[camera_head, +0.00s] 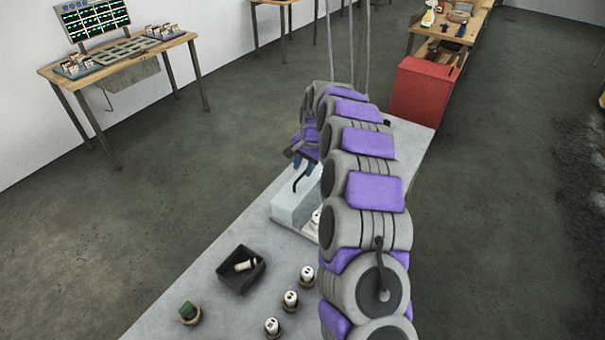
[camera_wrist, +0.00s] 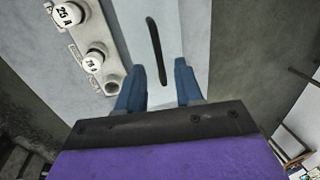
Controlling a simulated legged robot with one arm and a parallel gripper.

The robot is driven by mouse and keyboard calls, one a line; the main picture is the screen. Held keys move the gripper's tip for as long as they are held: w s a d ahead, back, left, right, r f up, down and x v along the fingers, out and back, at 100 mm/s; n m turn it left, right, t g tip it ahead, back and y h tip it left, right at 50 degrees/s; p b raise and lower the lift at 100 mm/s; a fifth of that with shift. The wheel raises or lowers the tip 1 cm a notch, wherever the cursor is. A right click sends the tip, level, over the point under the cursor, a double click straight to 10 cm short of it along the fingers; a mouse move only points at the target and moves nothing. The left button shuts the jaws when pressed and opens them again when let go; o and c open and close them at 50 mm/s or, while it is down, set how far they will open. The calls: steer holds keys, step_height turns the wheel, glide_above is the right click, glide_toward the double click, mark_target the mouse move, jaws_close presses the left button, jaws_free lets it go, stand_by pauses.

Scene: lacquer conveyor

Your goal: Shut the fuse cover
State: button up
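The fuse cover (camera_head: 290,207) is a pale grey-blue box lid with a dark bar handle (camera_head: 300,181) on the workbench. In the wrist view the cover (camera_wrist: 138,20) has its black handle (camera_wrist: 155,50) ahead of and between my fingertips. A fuse panel (camera_wrist: 85,35) lies beside the cover, with white fuses marked 25 A (camera_wrist: 67,15) and seemingly 20 A (camera_wrist: 93,62), and an empty socket (camera_wrist: 111,88).
A black tray (camera_head: 226,275) holding a white fuse (camera_head: 246,265) stands on the bench. Three white fuses (camera_head: 290,299) stand in round holders, and a green piece (camera_head: 187,310) sits in another. A red cabinet (camera_head: 422,95) is behind the bench. My arm hides the bench's right side.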

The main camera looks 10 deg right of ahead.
mark_target(301, 186)
steer(key=shift+w+a+f, duration=0.1)
steer(key=shift+a+f, duration=0.05)
steer(key=shift+f, duration=0.55)
steer(key=shift+w+a+f, duration=0.1)
steer(key=shift+f, duration=0.6)
jaws_close()
steer(key=shift+r, duration=0.1)
stand_by(0.4)
